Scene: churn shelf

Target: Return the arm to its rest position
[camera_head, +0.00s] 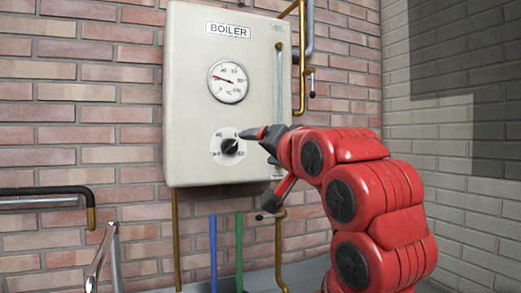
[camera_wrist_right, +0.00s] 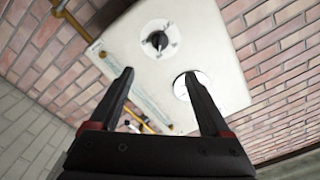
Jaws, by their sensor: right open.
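My right gripper (camera_head: 254,168) is in front of the lower right part of the boiler (camera_head: 190,100). In the right wrist view its two dark fingers (camera_wrist_right: 160,73) are spread wide with nothing between them. The boiler's dial knob (camera_head: 229,146) is black on a white round plate. The upper fingertip overlaps the plate's right edge in the head view. In the right wrist view the knob (camera_wrist_right: 157,40) stands clear beyond the fingers. My red right arm comes in from the lower right and is bent. My left gripper is not in view.
A round gauge (camera_head: 228,81) sits above the knob. Brass pipes (camera_head: 302,60) run at the boiler's right, and a blue pipe (camera_head: 213,255) and green pipe (camera_head: 239,255) stand below it. A brick wall (camera_head: 80,100) lies behind. A silver rail (camera_head: 103,255) is at lower left.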

